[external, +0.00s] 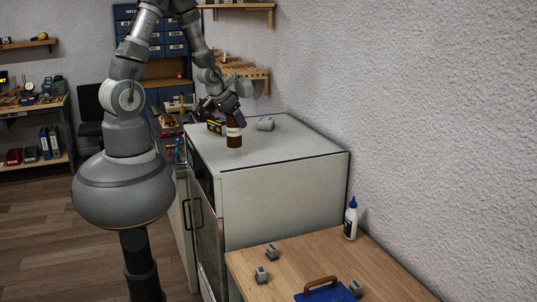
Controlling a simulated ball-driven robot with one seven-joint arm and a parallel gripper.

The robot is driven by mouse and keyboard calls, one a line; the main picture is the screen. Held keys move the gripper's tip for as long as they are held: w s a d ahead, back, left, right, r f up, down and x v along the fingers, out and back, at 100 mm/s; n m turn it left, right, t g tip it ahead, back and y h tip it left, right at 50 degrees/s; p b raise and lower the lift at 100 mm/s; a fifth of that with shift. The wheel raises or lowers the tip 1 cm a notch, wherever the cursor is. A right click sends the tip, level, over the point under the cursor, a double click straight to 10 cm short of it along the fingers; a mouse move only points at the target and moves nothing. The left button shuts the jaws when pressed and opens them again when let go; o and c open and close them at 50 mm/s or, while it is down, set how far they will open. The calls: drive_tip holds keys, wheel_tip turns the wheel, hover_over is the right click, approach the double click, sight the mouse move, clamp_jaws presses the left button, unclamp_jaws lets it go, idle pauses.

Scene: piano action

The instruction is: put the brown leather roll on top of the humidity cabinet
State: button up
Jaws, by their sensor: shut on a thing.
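The brown leather roll (235,141) shows as a dark brown upright cylinder with a pale band near its upper part. My gripper (232,117) is above it and shut on its upper end; the fingertips are small and partly hidden. The humidity cabinet (285,200) is the pale grey box in the middle, with dark handles on its front. The roll shows against the cabinet's flat top (290,150), towards its front left. I cannot tell whether its bottom touches the top.
The right part is clear. A wooden table (330,265) in front holds a white bottle (351,219) and a blue item (325,293).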

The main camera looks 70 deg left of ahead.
drive_tip(key=p+x, duration=0.1)
drive_tip(key=x, duration=0.4)
drive_tip(key=shift+w+a, duration=0.1)
drive_tip(key=shift+w, duration=0.2)
drive_tip(key=shift+s+f, duration=0.1)
drive_tip(key=o, duration=1.1)
